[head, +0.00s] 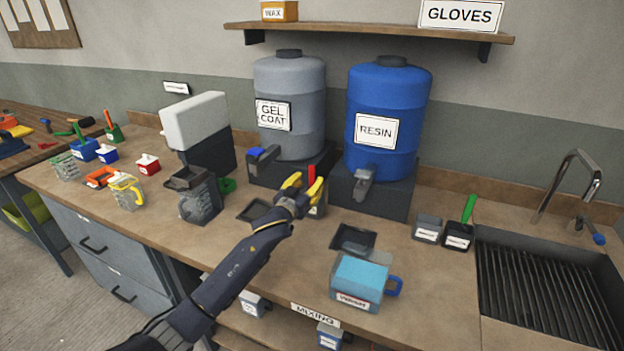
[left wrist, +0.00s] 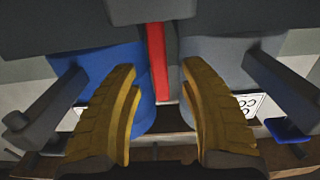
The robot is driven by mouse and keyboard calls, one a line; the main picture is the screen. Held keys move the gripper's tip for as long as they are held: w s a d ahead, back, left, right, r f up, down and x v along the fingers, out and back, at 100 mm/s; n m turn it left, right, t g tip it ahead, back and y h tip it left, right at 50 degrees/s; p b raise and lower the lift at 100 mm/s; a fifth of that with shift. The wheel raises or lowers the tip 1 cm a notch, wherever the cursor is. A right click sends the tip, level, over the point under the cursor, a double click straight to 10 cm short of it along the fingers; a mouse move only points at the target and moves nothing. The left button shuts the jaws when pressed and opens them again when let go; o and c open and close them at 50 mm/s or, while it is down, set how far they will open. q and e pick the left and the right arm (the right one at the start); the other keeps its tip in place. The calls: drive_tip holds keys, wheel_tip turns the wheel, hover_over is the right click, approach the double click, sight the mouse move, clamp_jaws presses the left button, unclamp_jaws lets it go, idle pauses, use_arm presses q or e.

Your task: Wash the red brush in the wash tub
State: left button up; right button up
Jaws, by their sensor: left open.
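The red brush (head: 311,174) stands with its handle up in a small grey holder (head: 317,210), in front of the drums. Its bristles are hidden. My left gripper (head: 304,190) is open at the brush. In the left wrist view the red handle (left wrist: 157,62) shows between the open yellow fingers (left wrist: 158,75), with gaps on both sides. A light blue tub with a handle (head: 362,278) stands at the front of the bench; its label is too small to read, so I cannot be sure it is the wash tub. My right gripper is out of view.
The grey gel coat drum (head: 290,85) and blue resin drum (head: 388,120) stand behind the brush. A dark tray (head: 353,239) lies between brush and tub. A green-handled brush (head: 468,210) stands by the sink (head: 545,290). Jugs and cups crowd the left.

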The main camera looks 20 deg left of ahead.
use_arm(q)
drive_tip(key=shift+w+d, duration=0.15)
drive_tip(key=shift+w, duration=1.2)
clamp_jaws()
drive_tip(key=shift+r, duration=5.5)
